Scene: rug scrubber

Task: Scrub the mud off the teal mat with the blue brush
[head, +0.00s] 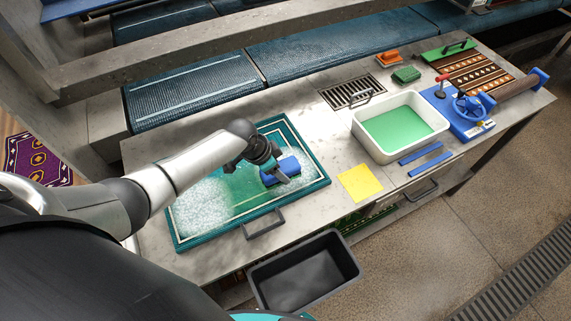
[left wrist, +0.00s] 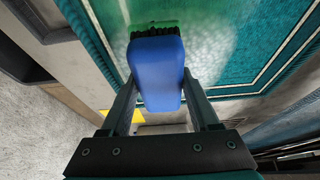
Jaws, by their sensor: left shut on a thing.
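My left gripper (head: 270,168) is shut on the blue brush (head: 286,167). In the left wrist view the blue brush (left wrist: 157,70) sits between both fingers, its dark bristles down at the mat's surface. The brush is over the right part of the mat. My right gripper is not in view.
A white basin (head: 358,142) of green liquid stands right of the mat. A black bin (head: 305,272) stands below the front edge.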

